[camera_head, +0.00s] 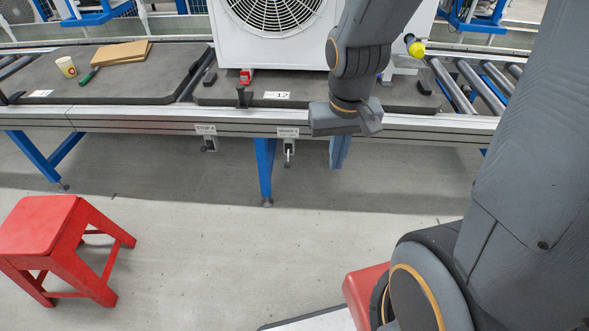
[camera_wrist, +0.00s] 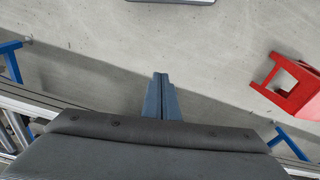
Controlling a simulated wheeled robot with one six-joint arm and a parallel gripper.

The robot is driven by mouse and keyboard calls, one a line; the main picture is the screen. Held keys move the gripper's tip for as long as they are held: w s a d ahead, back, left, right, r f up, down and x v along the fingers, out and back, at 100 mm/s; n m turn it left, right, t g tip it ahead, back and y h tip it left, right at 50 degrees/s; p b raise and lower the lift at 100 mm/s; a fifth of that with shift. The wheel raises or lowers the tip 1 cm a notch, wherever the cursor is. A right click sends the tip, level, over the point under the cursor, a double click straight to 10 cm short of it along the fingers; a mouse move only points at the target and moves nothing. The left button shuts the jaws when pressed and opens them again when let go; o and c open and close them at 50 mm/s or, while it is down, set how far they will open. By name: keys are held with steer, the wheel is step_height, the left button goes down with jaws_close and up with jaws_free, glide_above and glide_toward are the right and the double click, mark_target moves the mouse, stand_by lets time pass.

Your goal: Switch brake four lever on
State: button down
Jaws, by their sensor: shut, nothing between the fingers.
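The brake four lever (camera_head: 289,154) hangs below the front rail of the conveyor, under a small white label (camera_head: 288,132) that seems to read BRAKE 4. It points down; its exact setting is too small to tell. My gripper (camera_head: 338,166) is to the right of the lever, its blue-grey fingers pointing down below the rail, apart from the lever. In the wrist view the fingers of my gripper (camera_wrist: 160,76) are together and empty over bare floor. The lever does not show there.
A similar STOP 4 switch (camera_head: 209,144) is left of the lever. A blue conveyor leg (camera_head: 264,168) stands between them. A white fan unit (camera_head: 285,45) sits on the conveyor above. A red stool (camera_head: 40,225) stands at the left.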

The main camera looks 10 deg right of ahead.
steer(key=w+d+f+m+t+b, duration=0.35)
steer(key=w+f+b, duration=0.55)
steer(key=w+f, duration=0.35)
steer(key=w+d+f+m+t+b, duration=0.3)
steer(key=w+d+f+t+b, duration=0.15)
steer(key=w+f+b, duration=0.65)
steer(key=w+f+m+t+y+b, duration=0.2)
steer(key=w+f+m+y+b, duration=0.1)
steer(key=w+f+b, duration=0.3)
steer(key=w+f+m+t+y+b, duration=0.3)
steer(key=w+f+b, duration=0.3)
steer(key=f+b, duration=0.4)
step_height(320, 180, down, 4)
steer(key=shift+w+d+f+m+t+y, duration=0.1)
steer(key=shift+w+d+m+t+y, duration=0.25)
steer(key=shift+y, duration=0.35)
steer(key=b+x, duration=0.5)
steer(key=x, duration=0.5)
steer(key=s+a, duration=0.1)
steer(key=s+a+b, duration=0.1)
steer(key=s+a, duration=0.1)
steer(key=shift+r, duration=0.25)
